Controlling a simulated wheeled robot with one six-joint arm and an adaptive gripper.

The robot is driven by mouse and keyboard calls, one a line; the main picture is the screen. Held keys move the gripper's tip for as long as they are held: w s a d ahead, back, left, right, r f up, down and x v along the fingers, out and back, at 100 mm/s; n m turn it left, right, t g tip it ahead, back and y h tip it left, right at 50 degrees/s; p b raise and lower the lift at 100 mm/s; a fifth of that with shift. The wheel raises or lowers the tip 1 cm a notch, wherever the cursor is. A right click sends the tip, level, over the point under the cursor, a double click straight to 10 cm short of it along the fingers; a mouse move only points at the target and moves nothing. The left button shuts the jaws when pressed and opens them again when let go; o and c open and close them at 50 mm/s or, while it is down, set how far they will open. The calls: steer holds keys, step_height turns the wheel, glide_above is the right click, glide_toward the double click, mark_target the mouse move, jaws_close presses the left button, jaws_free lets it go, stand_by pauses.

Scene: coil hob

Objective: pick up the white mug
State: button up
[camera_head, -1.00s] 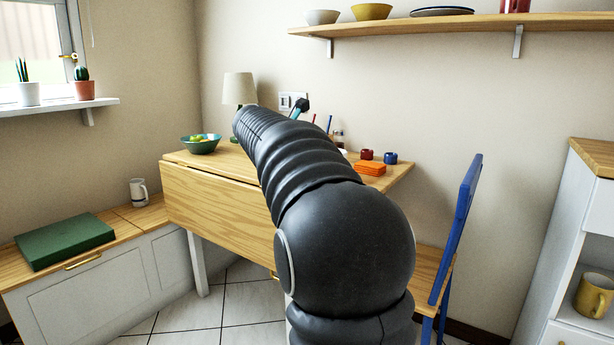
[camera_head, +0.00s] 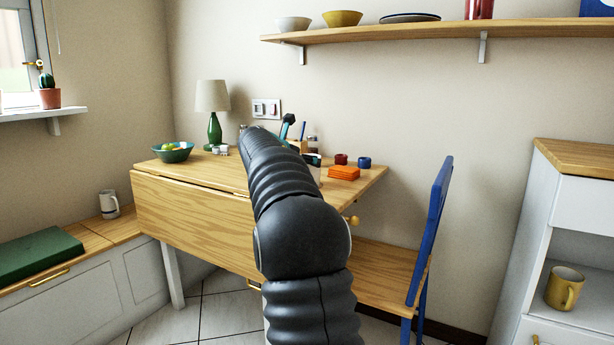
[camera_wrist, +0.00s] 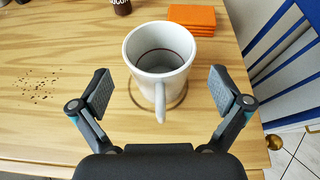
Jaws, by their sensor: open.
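A white mug (camera_wrist: 158,58) stands upright on the wooden table (camera_wrist: 50,120) in the wrist view. My gripper (camera_wrist: 161,88) is open, with one finger on each side of the mug's near part and handle. A gap shows on both sides, and the fingers hold nothing. In the head view my arm hides most of the gripper and of the table around it. Another white mug (camera_head: 108,203) stands on the bench at the left.
An orange stack (camera_wrist: 192,19) lies just behind the mug, and a dark jar (camera_wrist: 122,6) stands behind left. Dark crumbs (camera_wrist: 40,85) lie at left. A blue chair (camera_head: 431,230) is right of the table. A green lamp (camera_head: 214,129) and bowl (camera_head: 173,152) stand at back left.

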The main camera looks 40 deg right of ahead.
steer(key=x, duration=0.4)
steer(key=shift+d+f, duration=0.1)
steer(key=shift+f, duration=0.2)
steer(key=shift+w, duration=0.1)
steer(key=c, duration=1.3)
